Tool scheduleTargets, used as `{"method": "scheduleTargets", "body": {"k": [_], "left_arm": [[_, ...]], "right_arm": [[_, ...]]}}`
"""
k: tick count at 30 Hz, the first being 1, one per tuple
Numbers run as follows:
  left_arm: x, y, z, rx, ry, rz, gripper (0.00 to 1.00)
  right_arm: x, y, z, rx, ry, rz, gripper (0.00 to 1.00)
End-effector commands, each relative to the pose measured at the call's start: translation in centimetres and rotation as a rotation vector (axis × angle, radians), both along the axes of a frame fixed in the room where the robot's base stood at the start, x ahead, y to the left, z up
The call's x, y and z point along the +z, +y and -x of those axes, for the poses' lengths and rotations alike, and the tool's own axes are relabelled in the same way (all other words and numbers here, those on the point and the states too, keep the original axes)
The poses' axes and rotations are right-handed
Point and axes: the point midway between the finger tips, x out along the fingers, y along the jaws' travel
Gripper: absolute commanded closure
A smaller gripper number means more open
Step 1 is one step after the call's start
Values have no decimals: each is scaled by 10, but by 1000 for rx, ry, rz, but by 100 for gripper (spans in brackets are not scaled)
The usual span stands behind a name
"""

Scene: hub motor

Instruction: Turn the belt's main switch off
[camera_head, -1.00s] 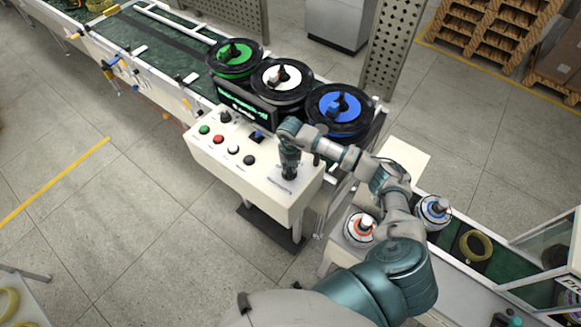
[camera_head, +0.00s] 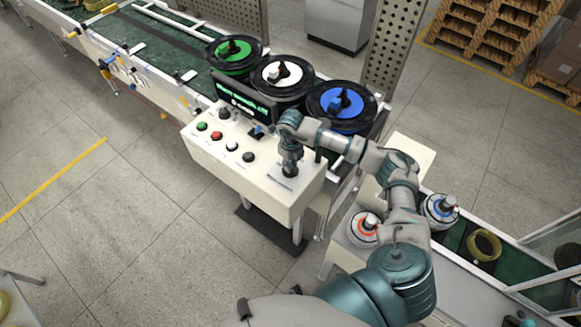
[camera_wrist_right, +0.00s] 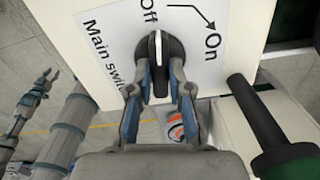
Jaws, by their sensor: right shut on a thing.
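The main switch (camera_wrist_right: 158,48) is a round black knob with a white pointer, on the front right of the cream control box (camera_head: 228,170). In the right wrist view its pointer is upright, toward the printed "Off" (camera_wrist_right: 149,10); "On" (camera_wrist_right: 213,46) is to the right. My right gripper (camera_wrist_right: 159,84) is shut on the knob, one finger on each side. In the head view this gripper (camera_head: 290,166) reaches down onto the switch. What looks like my left gripper (camera_wrist_right: 44,82) shows small at the left of the wrist view, away from the box.
The box also carries green (camera_head: 202,126), red (camera_head: 217,136), white and black buttons. Its display (camera_head: 243,103) shows green and white text. Green, white and blue spools (camera_head: 342,105) stand behind it. A black-and-green handle (camera_wrist_right: 268,128) sticks out right of the switch.

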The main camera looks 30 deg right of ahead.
Motion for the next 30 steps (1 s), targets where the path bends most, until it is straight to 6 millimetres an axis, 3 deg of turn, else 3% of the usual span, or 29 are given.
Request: {"method": "scheduleTargets", "body": {"k": [10,27,28,30], "left_arm": [[-13,0,1,1,1,0,60],[-14,0,1,0,1,0,60],[-14,0,1,0,1,0,60],[-14,0,1,0,1,0,60]], "right_arm": [[-2,1,0,152,-1,-1,100],[-1,1,0,184,-1,-2,100],[-1,1,0,183,-1,-2,74],[-1,1,0,183,0,-2,56]]}}
